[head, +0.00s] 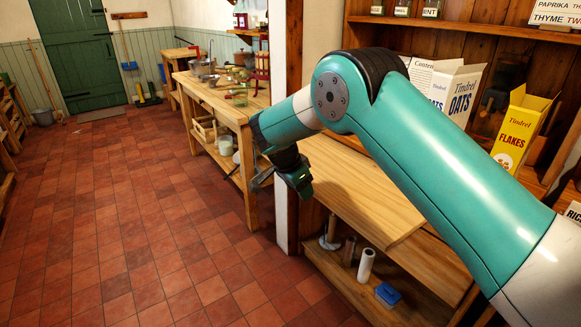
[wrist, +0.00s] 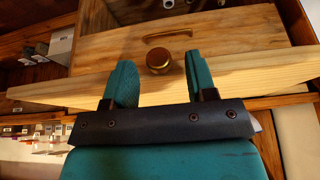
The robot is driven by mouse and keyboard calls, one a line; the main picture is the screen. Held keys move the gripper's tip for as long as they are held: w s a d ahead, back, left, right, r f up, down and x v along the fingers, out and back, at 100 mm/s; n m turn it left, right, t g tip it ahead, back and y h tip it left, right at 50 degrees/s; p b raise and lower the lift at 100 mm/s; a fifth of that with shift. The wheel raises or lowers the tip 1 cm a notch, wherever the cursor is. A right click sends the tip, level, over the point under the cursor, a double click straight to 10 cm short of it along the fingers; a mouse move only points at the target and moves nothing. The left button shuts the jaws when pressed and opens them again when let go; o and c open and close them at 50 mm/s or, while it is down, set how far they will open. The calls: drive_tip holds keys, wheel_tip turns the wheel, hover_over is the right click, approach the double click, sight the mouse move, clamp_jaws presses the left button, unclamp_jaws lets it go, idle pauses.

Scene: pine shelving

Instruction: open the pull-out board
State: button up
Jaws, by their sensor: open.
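The pull-out board appears in the wrist view as a pale pine strip (wrist: 250,69) running across the picture, tilted slightly. In the head view my gripper (head: 282,180) hangs left of the pine counter, and the knob is hidden there. I cannot tell in the head view which pale surface is the board.
A wooden panel with a bar handle (wrist: 170,35) lies beyond the strip in the wrist view. A lower shelf holds a white roll (head: 366,265) and a blue box (head: 388,293). Cereal boxes (head: 523,130) stand on the right. A workbench (head: 215,100) is behind; the tiled floor (head: 110,220) is clear.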

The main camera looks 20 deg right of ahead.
drive_tip(key=p+v, duration=0.1)
drive_tip(key=v, duration=1.5)
drive_tip(key=shift+r, duration=0.2)
drive_tip(key=shift+a, duration=0.15)
drive_tip(key=s+d+r+n+y+p, duration=0.1)
drive_tip(key=s+d+r+n+y, duration=0.1)
drive_tip(key=s+r+n, duration=0.35)
drive_tip(key=s+d+r+n+y, duration=0.1)
drive_tip(key=s+d+r+n, duration=0.1)
drive_tip(key=s+n, duration=0.5)
drive_tip(key=s+a+n+g+y+p, duration=0.1)
drive_tip(key=s+n+y, duration=0.4)
drive_tip(key=s, duration=1.9)
drive_tip(key=a+f+n, duration=0.1)
drive_tip(key=n, duration=0.2)
drive_tip(key=shift+s+a+n+g, duration=0.25)
drive_tip(key=shift+s+n+g, duration=0.05)
drive_tip(key=shift+s+n, duration=0.05)
